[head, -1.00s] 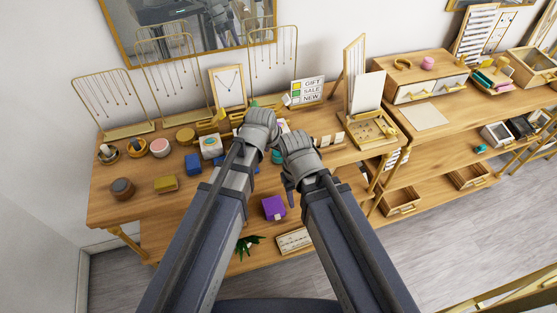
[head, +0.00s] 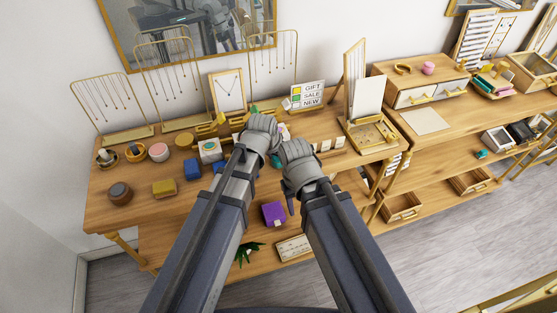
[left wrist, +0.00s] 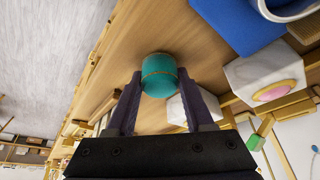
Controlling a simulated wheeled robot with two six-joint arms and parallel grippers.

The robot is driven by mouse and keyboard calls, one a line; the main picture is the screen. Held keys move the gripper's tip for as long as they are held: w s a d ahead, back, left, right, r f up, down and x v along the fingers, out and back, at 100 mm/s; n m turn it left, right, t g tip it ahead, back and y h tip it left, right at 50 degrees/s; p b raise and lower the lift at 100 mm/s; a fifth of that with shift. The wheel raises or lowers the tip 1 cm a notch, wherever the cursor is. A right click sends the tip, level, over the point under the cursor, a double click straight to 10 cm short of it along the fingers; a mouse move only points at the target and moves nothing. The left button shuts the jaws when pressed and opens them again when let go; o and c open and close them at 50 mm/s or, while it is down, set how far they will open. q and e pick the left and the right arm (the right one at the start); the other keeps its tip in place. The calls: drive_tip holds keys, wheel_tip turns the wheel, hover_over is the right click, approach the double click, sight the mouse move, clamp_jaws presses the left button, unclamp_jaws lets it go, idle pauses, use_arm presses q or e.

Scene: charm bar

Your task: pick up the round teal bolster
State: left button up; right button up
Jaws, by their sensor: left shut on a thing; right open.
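The round teal bolster (left wrist: 159,70) has a thin gold band and sits between the fingertips of my left gripper (left wrist: 159,88) in the left wrist view. The fingers are shut on its two sides. In the head view only a sliver of the bolster (head: 276,161) shows between the two grippers. There my left gripper (head: 264,132) is over the middle of the display table, its fingers hidden by its own body. My right gripper (head: 297,165) is open, close beside it and lower, with its fingers mostly hidden.
The wooden table (head: 130,205) holds blue blocks (head: 192,167), a mustard box (head: 164,187), a white block with a round top (head: 210,150) and necklace stands (head: 110,100). A purple box (head: 273,212) is on the lower shelf. A tray stand (head: 372,133) is to the right.

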use_arm(q)
clamp_jaws()
